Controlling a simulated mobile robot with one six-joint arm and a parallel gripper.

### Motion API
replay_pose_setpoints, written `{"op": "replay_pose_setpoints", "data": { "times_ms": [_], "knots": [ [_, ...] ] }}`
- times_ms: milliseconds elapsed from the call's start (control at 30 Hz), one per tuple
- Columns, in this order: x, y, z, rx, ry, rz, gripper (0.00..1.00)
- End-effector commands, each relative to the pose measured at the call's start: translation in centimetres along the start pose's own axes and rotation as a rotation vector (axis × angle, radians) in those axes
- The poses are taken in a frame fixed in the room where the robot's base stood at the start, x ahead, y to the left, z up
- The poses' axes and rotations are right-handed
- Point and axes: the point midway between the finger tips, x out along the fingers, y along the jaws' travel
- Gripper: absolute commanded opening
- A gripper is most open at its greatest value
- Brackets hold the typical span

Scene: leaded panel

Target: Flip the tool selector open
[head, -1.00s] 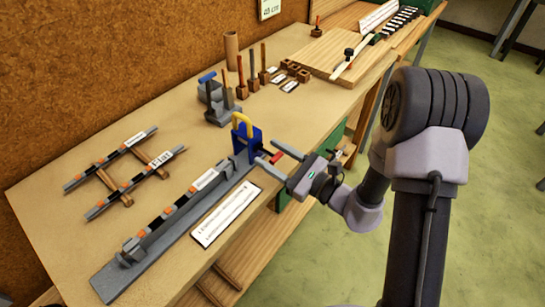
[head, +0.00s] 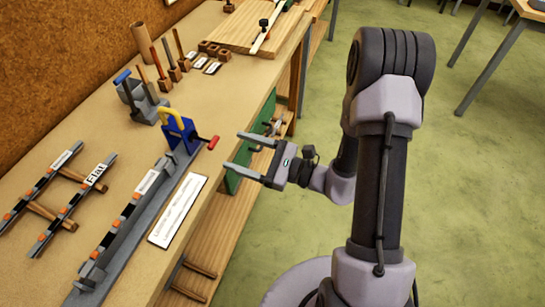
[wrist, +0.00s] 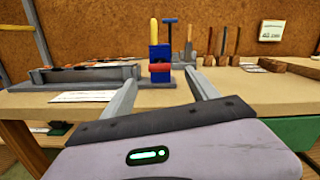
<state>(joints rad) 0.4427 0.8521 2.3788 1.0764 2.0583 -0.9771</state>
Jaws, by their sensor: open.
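A blue clamp-like device (head: 179,136) stands at the far end of a grey rail on the bench; it is the likeliest tool selector, though I read no label saying so. It carries an upright yellow loop handle (head: 171,114) and a red grip (head: 213,142) on a short stem toward the bench's front edge. My gripper (head: 236,153) is open and empty, beyond the front edge and apart from the red grip. In the wrist view the red grip (wrist: 160,67) appears centred between the open fingers, farther away than their tips, with the blue body (wrist: 159,52) behind it.
The grey rail (head: 128,213) runs along the bench's front, with a white printed card (head: 178,209) beside it. A "Flat" rack (head: 75,203) lies left. A grey tool stand (head: 141,104) and wooden-handled tools stand behind. Open floor lies right of the bench.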

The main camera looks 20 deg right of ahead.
Motion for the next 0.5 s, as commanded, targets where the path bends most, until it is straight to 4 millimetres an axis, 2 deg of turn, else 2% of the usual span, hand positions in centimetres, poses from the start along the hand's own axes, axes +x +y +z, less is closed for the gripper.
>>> {"op": "replay_pose_setpoints", "data": {
  "times_ms": [33, 100, 200, 333, 500],
  "knots": [
    [-1.7, -0.3, 0.3, 0.002, 0.002, -0.009, 0.68],
    [-3.8, -0.2, 0.3, 0.001, 0.001, -0.008, 0.68],
    [-6.3, -0.1, 0.3, 0.001, 0.000, -0.005, 0.68],
    [-8.2, -0.1, 0.1, -0.001, 0.000, -0.002, 0.68],
    [-8.9, 0.0, 0.0, -0.001, 0.000, 0.001, 0.68]
  ]
}}
